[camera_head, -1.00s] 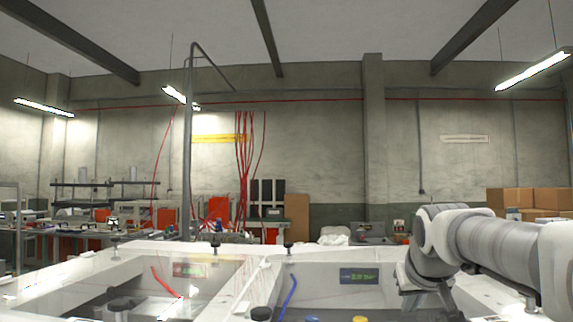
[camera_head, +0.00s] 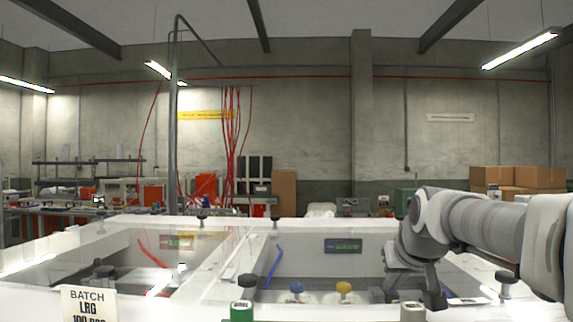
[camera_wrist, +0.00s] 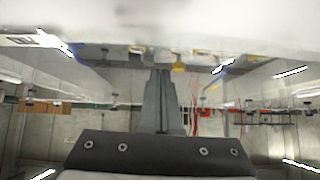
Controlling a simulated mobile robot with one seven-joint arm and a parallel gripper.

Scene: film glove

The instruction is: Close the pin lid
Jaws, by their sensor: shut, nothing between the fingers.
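A white workstation with two bays fills the lower part of the head view. I cannot tell for sure which part is the pin lid. A clear, reflective panel seems to cover the left bay (camera_head: 95,255). The right bay (camera_head: 330,262) has a blue knob (camera_head: 297,287), a yellow knob (camera_head: 344,287) and a small green display (camera_head: 343,246). My gripper (camera_wrist: 160,76) is shut and empty in the wrist view, its fingers together. In the head view my arm reaches in from the right, over the right bay's right side, and its lower end is partly hidden.
A green-topped container (camera_head: 242,311) and a grey-topped one (camera_head: 412,311) stand at the front edge. A batch label (camera_head: 90,304) is at front left. A vertical pole (camera_head: 173,140) rises behind the left bay. Cardboard boxes (camera_head: 505,180) are at the back right.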

